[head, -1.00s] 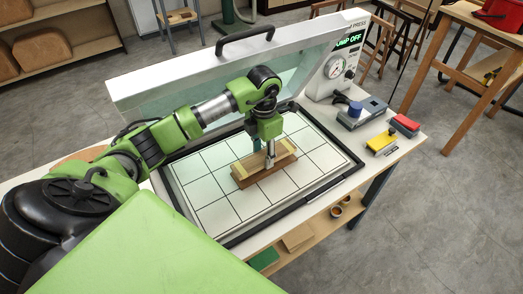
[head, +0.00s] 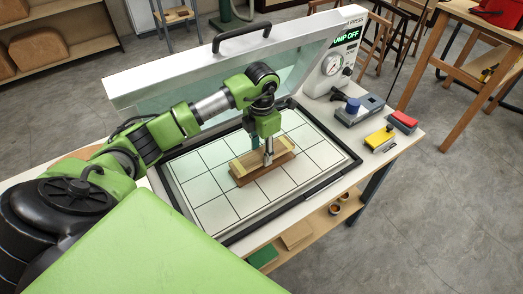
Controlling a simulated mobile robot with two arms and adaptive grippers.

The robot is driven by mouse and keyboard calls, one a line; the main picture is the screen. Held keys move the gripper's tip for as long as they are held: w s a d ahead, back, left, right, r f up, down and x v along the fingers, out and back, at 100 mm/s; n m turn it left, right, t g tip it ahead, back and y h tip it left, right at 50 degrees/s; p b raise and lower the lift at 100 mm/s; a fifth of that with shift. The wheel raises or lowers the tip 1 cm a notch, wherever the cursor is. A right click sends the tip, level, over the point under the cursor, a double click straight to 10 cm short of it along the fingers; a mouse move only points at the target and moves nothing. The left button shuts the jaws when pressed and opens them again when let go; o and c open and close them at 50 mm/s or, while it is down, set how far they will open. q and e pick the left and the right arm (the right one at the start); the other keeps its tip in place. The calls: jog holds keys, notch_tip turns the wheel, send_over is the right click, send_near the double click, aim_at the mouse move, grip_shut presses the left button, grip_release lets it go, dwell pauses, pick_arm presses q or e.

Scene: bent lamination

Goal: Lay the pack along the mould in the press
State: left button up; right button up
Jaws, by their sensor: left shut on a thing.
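The press (head: 190,82) stands with its lid raised over a white gridded bed (head: 205,215) in a black frame. The brown wooden mould (head: 268,176) lies on the middle of the bed. The pale pack (head: 239,166) lies lengthwise along the top of the mould, and its ends show on both sides of my gripper. My left gripper (head: 267,160) comes down from above and is shut on the middle of the pack. The fingers hide that middle, and I cannot tell whether the pack touches the mould all along. My right gripper is out of view.
The press's gauge box (head: 336,62) reads "PUMP OFF". The bed around the mould is clear.

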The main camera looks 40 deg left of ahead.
pick_arm(q)
jog(key=shift+f+b, duration=0.5)
jog(key=shift+f, duration=0.15)
dwell(0.3)
jog(key=o, duration=1.2)
jog(key=shift+o, duration=0.2)
